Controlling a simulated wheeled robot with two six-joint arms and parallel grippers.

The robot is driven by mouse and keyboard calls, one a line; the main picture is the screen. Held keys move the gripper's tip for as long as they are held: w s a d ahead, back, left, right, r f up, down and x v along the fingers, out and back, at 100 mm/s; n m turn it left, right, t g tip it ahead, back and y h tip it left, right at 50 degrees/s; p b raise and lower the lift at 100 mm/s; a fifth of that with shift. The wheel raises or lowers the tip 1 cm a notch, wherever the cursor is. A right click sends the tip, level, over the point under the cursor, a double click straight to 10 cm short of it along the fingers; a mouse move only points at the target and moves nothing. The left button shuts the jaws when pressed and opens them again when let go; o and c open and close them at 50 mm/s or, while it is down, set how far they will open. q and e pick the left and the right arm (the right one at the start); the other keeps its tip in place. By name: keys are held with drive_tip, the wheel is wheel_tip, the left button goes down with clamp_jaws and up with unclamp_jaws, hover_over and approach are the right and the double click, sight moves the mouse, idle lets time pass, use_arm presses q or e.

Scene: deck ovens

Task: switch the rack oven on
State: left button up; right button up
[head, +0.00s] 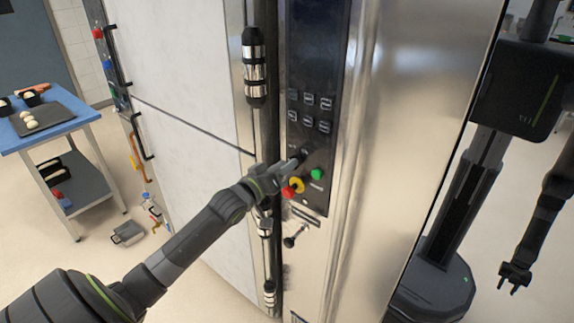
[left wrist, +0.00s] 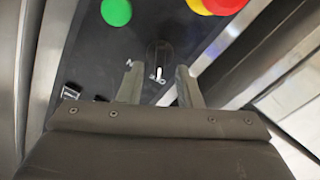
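The rack oven's black control panel (head: 318,75) is upright on the steel front in the head view. Its dark rotary knob (head: 301,156) sits above the green button (head: 317,174). My left gripper (head: 288,166) is at the knob. In the left wrist view the knob (left wrist: 160,56) with a white mark shows between the tips of my left gripper (left wrist: 158,78). The fingers are apart, with a gap on each side of the knob. The green button (left wrist: 116,12) shows at the top left. My right gripper cannot be made out with certainty.
A red button on a yellow ring (head: 293,189) is close below my left gripper. A vertical door handle (head: 254,65) runs left of the panel. A small lever (head: 296,236) sticks out below.

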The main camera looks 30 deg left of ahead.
use_arm(q)
drive_tip(key=shift+w+d, duration=0.1)
drive_tip(key=shift+w, duration=0.65)
clamp_jaws()
drive_tip(key=shift+m, duration=0.3)
drive_tip(key=m+b, duration=0.2)
drive_tip(key=m, duration=0.3)
drive_tip(key=shift+d, duration=0.15)
drive_tip(key=m+b, duration=0.2)
drive_tip(key=m, duration=0.4)
drive_tip(key=shift+d, duration=0.2)
drive_tip(key=shift+m+b, duration=0.3)
